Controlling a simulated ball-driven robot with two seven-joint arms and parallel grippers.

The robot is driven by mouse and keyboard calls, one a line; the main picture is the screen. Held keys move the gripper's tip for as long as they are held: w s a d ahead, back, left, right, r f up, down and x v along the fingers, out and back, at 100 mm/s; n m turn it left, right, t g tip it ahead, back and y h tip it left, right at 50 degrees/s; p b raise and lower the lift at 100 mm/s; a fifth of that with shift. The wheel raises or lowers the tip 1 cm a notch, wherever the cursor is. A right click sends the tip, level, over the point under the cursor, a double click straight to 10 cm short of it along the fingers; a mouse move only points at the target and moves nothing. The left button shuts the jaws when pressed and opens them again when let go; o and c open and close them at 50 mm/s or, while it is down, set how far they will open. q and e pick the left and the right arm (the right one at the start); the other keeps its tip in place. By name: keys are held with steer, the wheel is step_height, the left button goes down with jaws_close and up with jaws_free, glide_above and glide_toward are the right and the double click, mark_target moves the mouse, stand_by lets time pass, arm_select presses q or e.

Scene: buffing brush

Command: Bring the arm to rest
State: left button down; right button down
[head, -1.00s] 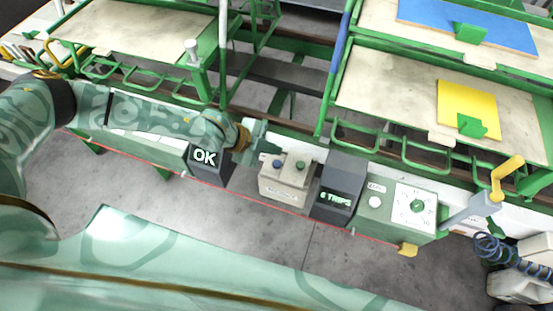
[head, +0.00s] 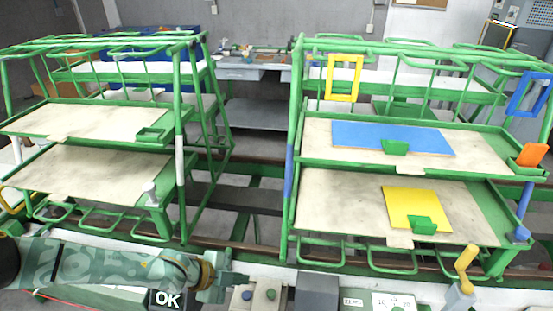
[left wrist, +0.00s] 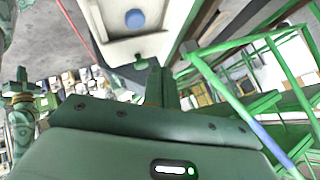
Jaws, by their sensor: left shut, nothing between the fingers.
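My left arm reaches in from the lower left in the head view. Its gripper (head: 236,281) is shut and empty, just left of a beige button box (head: 254,297) with a blue and a green button. In the left wrist view the shut fingers (left wrist: 156,88) point toward the box, whose blue button (left wrist: 135,19) shows; whether they touch it I cannot tell. What looks like my right gripper (left wrist: 21,80), on a patterned arm, stands at the left of that view, too small to read its jaws.
A dark OK display (head: 167,299) sits under my left wrist. A grey box (head: 318,290), a dial panel (head: 394,302) and a yellow-handled crank (head: 466,257) stand to the right. Green racks hold a blue board (head: 350,136) and a yellow board (head: 408,205); a gap separates the racks.

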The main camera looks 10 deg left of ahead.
arm_select(q)
steer(key=s+d+h, duration=0.1)
steer(key=s+d, duration=0.4)
steer(key=d, duration=0.4)
steer(key=s+d+r+n+t, duration=0.2)
steer(key=s+d+r, duration=0.2)
steer(key=d+r, duration=0.4)
steer(key=a+r+n+t+y, duration=0.15)
steer(key=a+n+y, duration=0.55)
steer(key=a, duration=1)
steer(key=s+a+f+n+g+y, duration=0.1)
steer(key=s+a+n+y, duration=0.15)
steer(key=s+a, duration=0.4)
steer(key=s+a+f+n+g+y, duration=0.15)
steer(key=s+a+y, duration=0.25)
steer(key=a, duration=0.5)
steer(key=s+d+f+g+h, duration=0.1)
steer(key=d+f+h, duration=0.1)
steer(key=f, duration=1)
steer(key=s+d+f+g+h, duration=0.1)
steer(key=s+d+f, duration=0.1)
steer(key=f, duration=0.9)
steer(key=s+f+n+g+h, duration=0.2)
steer(key=s+f+n+g, duration=0.1)
steer(key=s+f, duration=1.4)
steer(key=s, duration=0.3)
steer(key=shift+s+d+f, duration=0.2)
steer(key=shift+s+f, duration=0.1)
